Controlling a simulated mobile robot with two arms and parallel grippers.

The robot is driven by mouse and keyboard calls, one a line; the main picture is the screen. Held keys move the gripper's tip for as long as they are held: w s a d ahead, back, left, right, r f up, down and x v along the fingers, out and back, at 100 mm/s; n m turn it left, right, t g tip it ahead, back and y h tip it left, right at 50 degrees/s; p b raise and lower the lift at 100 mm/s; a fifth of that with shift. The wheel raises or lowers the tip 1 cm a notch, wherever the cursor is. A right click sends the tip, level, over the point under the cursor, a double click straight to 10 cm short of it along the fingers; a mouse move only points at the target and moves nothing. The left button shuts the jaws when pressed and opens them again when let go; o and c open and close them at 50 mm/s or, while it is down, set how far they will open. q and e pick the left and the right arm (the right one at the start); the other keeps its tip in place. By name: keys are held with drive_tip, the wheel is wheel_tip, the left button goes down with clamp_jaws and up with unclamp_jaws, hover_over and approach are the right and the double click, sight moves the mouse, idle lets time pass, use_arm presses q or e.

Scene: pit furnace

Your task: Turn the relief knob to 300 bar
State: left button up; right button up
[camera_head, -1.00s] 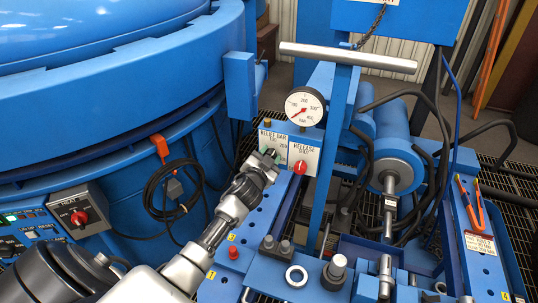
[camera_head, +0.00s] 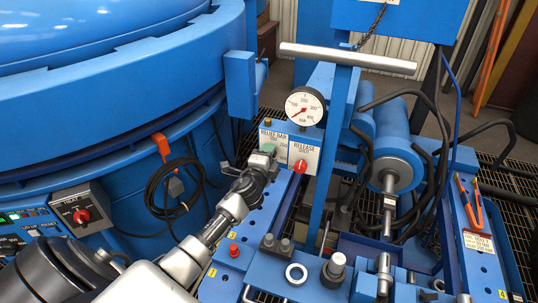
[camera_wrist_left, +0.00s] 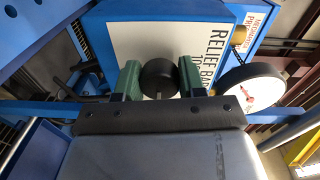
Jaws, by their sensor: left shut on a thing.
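The relief knob (camera_wrist_left: 158,78) is a round black knob on a white plate marked RELIEF BAR (camera_head: 273,137), on a blue block. In the left wrist view the green fingers of my left gripper (camera_wrist_left: 160,80) stand on both sides of it, shut on it. In the head view my left gripper (camera_head: 266,150) reaches the plate and hides the knob and part of the scale, so I cannot read its setting. A round white pressure gauge (camera_head: 305,106) with a red needle stands above the plate. My right gripper is not in view.
A red release knob (camera_head: 300,167) sits close to the right of my left gripper. Black hoses and a cylinder (camera_head: 390,165) are at the right. The large blue furnace (camera_head: 110,90) fills the left.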

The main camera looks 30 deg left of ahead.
use_arm(q)
drive_tip(key=m, duration=0.4)
drive_tip(key=shift+m, duration=0.7)
drive_tip(key=o, duration=0.9)
drive_tip(key=shift+s, duration=0.1)
drive_tip(key=v, duration=1)
drive_tip(key=shift+s+d+p, duration=0.2)
drive_tip(key=shift+s+p, duration=0.1)
